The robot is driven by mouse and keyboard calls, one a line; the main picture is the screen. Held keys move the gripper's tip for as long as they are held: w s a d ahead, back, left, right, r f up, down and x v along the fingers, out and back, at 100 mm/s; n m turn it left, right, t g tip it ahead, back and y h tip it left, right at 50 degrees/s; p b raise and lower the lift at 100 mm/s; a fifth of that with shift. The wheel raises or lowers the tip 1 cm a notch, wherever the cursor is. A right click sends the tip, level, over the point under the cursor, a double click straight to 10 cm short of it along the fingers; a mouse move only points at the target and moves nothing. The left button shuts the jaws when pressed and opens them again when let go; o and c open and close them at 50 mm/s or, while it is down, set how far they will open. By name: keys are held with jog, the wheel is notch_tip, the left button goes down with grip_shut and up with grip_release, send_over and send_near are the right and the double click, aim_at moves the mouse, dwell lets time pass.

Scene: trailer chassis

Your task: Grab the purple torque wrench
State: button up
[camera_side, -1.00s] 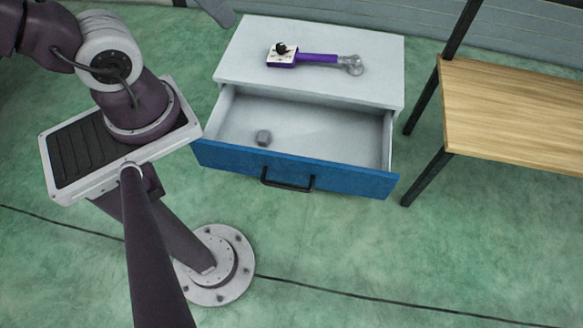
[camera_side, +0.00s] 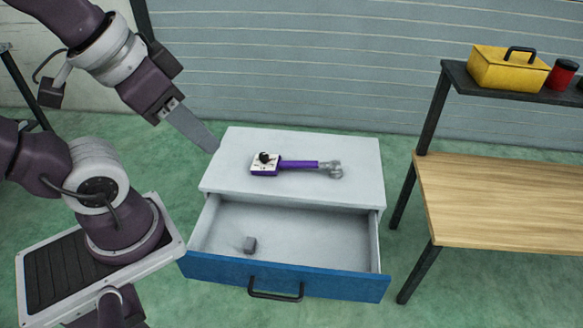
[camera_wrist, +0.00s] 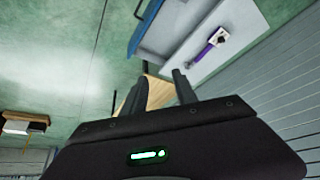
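The purple torque wrench lies on the white top of the drawer cabinet (camera_side: 350,185). Its purple handle (camera_side: 298,165) runs left to right, with a white-and-purple box bearing a black knob at the left and a grey metal end at the right. My gripper (camera_side: 214,147) is at the cabinet's back left, apart from the wrench and left of it. In the wrist view, its two dark fingers (camera_wrist: 160,84) are spread with nothing between them. The wrench (camera_wrist: 204,51) also shows there, beyond the fingers toward the upper right.
The blue-fronted drawer (camera_side: 320,283) stands open, with a small grey block (camera_side: 250,244) inside. A wooden bench (camera_side: 510,200) stands at the right. Its dark shelf holds a yellow toolbox (camera_side: 508,70) and a red can (camera_side: 561,75). A slatted grey wall (camera_side: 290,60) is behind.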

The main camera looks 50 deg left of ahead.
jog(key=o, duration=0.3)
jog(key=shift+o, duration=0.2)
